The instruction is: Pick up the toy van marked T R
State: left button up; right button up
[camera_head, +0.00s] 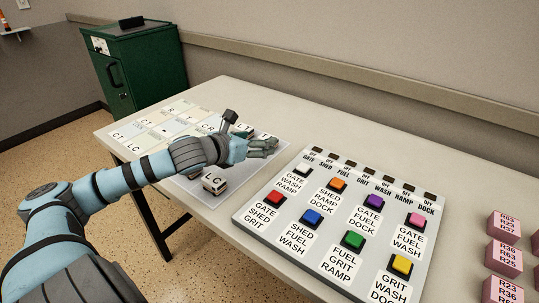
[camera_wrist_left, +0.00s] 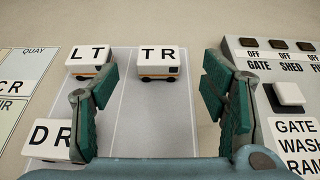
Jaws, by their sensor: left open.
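The toy van marked T R (camera_wrist_left: 160,62), white-topped with an orange side, stands upright on the grey mat in the left wrist view. It lies ahead of my open left gripper (camera_wrist_left: 158,88), centred between the two green-padded fingers and apart from both. A van marked L T (camera_wrist_left: 90,62) stands to its left, and a van marked D R (camera_wrist_left: 50,140) sits nearer, beside the left finger. In the head view my left gripper (camera_head: 262,147) reaches over the mat and hides most of the vans beyond it. My right gripper is not in view.
A button panel (camera_head: 340,225) with coloured buttons lies right of the gripper. Pink blocks (camera_head: 503,258) sit at the far right. Lettered cards (camera_head: 165,130) cover the table's left end.

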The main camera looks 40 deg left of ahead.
pick_arm(q)
jog(key=b+x, duration=0.1)
jog(key=x, duration=0.4)
jog(key=shift+f+b, duration=0.35)
jog(key=shift+s+r, duration=0.1)
jog(key=shift+c, duration=0.9)
jog(key=c, duration=1)
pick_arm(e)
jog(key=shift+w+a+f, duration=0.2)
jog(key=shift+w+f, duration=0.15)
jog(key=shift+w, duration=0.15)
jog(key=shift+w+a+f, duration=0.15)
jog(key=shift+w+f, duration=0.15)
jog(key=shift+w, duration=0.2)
